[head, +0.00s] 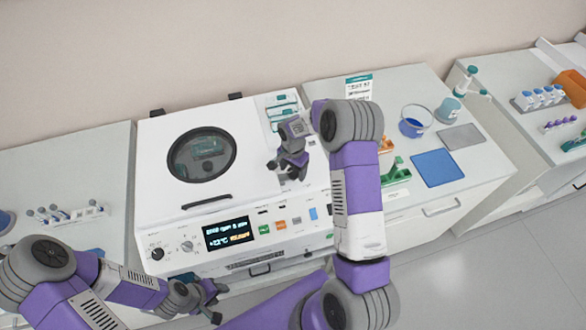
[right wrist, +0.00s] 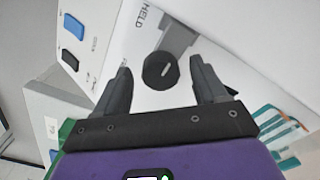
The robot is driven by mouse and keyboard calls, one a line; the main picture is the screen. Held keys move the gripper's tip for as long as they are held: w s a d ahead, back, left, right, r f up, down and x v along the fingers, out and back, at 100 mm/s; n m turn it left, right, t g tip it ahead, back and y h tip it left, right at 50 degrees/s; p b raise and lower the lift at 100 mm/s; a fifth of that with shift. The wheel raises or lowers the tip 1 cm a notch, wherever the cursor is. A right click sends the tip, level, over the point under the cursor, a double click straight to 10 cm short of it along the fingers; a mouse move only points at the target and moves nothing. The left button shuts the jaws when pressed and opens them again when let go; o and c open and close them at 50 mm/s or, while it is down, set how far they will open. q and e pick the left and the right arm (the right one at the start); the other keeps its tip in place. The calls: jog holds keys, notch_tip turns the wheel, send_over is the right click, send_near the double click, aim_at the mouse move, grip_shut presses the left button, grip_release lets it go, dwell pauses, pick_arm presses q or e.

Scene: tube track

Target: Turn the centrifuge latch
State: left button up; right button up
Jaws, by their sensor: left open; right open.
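The white centrifuge (head: 150,130) stands on the bench with its lid down and a round dark window in the lid. Its latch, a round black knob (right wrist: 160,71) with a white mark, sits by a grey bar and a printed "HELD" in the right wrist view. My right gripper (head: 280,173) is open over the centrifuge's right side, which hides the latch in the head view. In the right wrist view its fingers stand either side of the knob, with gaps showing. My left gripper (head: 208,296) is open and empty near the centrifuge's lower front.
The front panel has a lit display (head: 229,233), knobs and coloured buttons. A blue mat (head: 438,168), a grey pad (head: 461,137), a blue container (head: 411,127) and a green rack (head: 396,171) are on the bench to the right. A tube rack (head: 75,215) lies at left.

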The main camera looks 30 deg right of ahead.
jog(key=c, duration=1.1)
jog(key=shift+o, duration=0.2)
jog(key=n+b, duration=0.2)
jog(key=n, duration=0.1)
jog(key=shift+f+n, duration=0.1)
jog(key=shift+n, duration=0.3)
jog(key=n+b, duration=0.2)
jog(key=n, duration=0.2)
jog(key=shift+n, duration=0.3)
jog(key=n+b, duration=0.1)
jog(key=n, duration=0.3)
jog(key=shift+d+n, duration=0.1)
jog(key=shift+n, duration=0.2)
jog(key=n, duration=0.4)
jog(key=shift+n, duration=0.4)
jog(key=shift+b, duration=0.3)
